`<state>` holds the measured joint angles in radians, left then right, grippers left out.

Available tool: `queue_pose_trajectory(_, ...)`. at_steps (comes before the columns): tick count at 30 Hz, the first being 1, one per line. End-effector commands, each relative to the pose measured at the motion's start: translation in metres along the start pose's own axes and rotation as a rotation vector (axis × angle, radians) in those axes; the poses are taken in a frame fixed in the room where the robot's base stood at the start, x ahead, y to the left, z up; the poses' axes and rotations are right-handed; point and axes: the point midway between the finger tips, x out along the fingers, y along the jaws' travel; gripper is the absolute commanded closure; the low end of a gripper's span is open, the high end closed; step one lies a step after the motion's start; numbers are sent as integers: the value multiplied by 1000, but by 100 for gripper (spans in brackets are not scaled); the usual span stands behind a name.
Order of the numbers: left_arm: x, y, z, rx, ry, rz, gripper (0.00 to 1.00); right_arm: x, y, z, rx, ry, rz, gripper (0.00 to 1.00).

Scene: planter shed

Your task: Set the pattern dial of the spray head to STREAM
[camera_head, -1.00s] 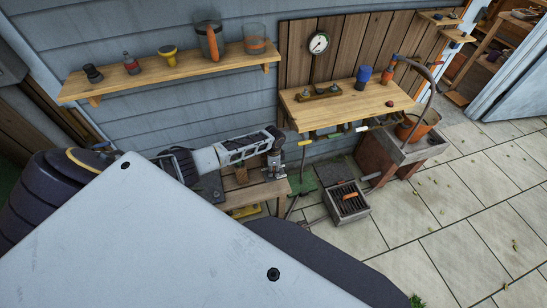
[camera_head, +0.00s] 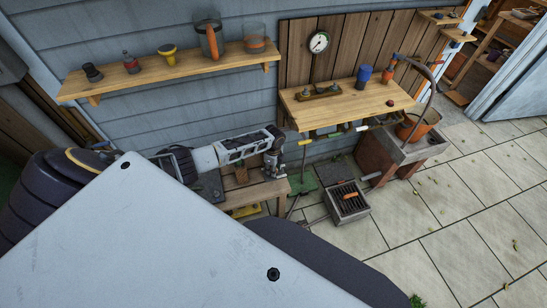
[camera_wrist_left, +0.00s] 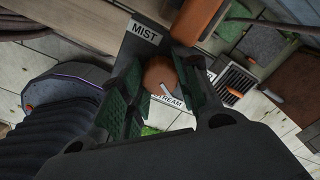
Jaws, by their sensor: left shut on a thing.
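In the left wrist view, the round orange-brown pattern dial (camera_wrist_left: 159,72) sits between the fingers of my left gripper (camera_wrist_left: 158,88), which is shut on it. A white pointer mark on the dial's lower side is towards the STREAM label (camera_wrist_left: 168,102), which is partly covered. I cannot tell whether they line up exactly. The MIST label (camera_wrist_left: 145,33) shows on the dark face above the dial. Another label at the right is mostly hidden by a finger. In the head view, my left gripper (camera_head: 274,163) is over the low wooden bench, and the dial is hidden. My right gripper is not in view.
The low wooden bench (camera_head: 258,195) stands by the wall. A higher wooden worktop (camera_head: 345,103) with a blue cup (camera_head: 363,76) is to its right. A grey crate (camera_head: 346,204) stands on the paving. A wall shelf (camera_head: 180,75) holds several pots and bottles.

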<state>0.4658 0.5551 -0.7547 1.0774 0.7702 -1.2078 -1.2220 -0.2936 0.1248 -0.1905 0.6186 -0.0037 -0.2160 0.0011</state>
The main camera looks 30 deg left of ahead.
Motion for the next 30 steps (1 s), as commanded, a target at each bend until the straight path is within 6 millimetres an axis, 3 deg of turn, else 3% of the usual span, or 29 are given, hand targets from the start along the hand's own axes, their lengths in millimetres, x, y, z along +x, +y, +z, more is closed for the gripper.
queue_pose_trajectory(11, 0, 0, -1, 4, 1, -1, 92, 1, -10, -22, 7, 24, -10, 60)
queue_pose_trajectory(12, 0, -1, -1, 4, 1, -1, 63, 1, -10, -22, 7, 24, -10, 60)
queue_pose_trajectory(16, 0, 0, -1, 4, 1, -1, 46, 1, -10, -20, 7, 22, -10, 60)
queue_pose_trajectory(25, 0, 0, 0, 3, 0, -1, 46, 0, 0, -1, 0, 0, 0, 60)
queue_pose_trajectory(30, -2, -1, 0, 3, 0, -2, 46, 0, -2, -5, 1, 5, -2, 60)
